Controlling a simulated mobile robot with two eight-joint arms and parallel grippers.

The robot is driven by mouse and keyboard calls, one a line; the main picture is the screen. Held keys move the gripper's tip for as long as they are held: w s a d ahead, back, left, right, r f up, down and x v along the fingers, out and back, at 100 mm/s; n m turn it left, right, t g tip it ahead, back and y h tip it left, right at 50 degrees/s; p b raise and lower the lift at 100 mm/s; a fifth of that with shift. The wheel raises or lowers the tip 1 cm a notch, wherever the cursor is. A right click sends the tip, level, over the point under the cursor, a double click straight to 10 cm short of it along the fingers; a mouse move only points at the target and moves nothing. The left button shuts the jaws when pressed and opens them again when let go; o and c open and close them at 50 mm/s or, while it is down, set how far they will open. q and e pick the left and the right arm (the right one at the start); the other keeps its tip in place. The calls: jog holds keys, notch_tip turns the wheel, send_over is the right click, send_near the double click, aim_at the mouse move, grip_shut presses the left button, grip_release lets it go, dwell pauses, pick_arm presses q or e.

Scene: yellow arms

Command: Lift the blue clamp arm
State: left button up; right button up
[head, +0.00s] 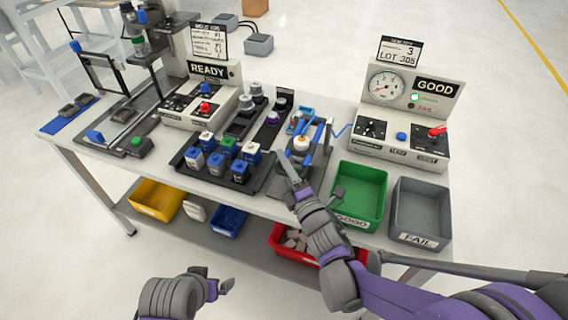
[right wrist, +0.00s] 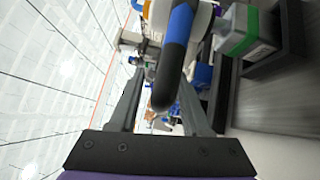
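The blue clamp arm (head: 319,132) stands at the fixture near the table's front edge, beside a white round part (head: 301,143). In the right wrist view, the clamp arm (right wrist: 178,42) is a thick blue bar with a dark rounded end. It looms close to the camera, between the finger lines. My right gripper (head: 310,174) is open in front of the fixture, its fingers (right wrist: 160,78) on either side of the bar in that view. Contact cannot be told. My left gripper (head: 208,275) is open and empty at the bottom, away from the table.
Blue, white and grey blocks (head: 221,160) stand in a rack left of the fixture. A gauge box marked GOOD (head: 411,110) stands to the right. A green bin (head: 358,194) and a grey bin (head: 421,211) sit at the front right. A READY box (head: 204,95) is farther left.

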grip_shut()
dwell(1.2)
